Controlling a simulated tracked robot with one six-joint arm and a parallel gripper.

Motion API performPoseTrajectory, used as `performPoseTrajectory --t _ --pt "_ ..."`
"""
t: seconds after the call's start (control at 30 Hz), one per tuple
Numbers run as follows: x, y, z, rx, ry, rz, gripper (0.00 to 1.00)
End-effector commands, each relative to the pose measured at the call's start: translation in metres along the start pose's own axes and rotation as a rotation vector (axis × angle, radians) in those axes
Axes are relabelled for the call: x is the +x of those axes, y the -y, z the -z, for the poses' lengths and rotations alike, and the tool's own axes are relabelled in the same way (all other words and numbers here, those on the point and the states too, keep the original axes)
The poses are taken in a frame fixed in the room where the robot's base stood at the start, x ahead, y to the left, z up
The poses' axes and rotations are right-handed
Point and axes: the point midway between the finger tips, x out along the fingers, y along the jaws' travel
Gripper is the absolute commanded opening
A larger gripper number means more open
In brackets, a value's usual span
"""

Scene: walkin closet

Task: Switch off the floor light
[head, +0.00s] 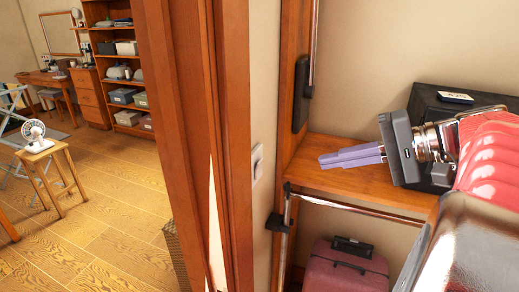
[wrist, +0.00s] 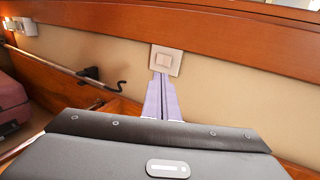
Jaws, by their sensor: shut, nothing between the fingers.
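A white wall switch (head: 257,163) is on the narrow cream wall beside the wooden door frame. In the wrist view the switch (wrist: 167,60) is a square plate with a small rocker in its middle; I cannot tell its position. My gripper (head: 323,161) has pale purple fingers, pressed together and empty, pointing left toward that wall above the wooden shelf. In the head view a gap lies between fingertips and switch. In the wrist view the gripper (wrist: 162,76) has its tips at the plate's lower edge. No floor light is clearly recognisable.
A wooden shelf (head: 365,187) lies below my gripper, with a dark box (head: 455,103) behind and a pink suitcase (head: 345,272) underneath. An upright wooden door frame (head: 190,110) stands left of the switch. Beyond it, a small fan (head: 33,130) sits on a stool (head: 50,158).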

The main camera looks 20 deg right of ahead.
Motion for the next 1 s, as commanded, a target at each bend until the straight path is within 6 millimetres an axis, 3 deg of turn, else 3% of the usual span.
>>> performPoseTrajectory --t 0.8,1.0 --pt "0.097 0.0 -0.001 0.0 0.002 0.0 0.0" --pt "0.115 0.012 0.0 -0.001 0.0 0.0 0.0"
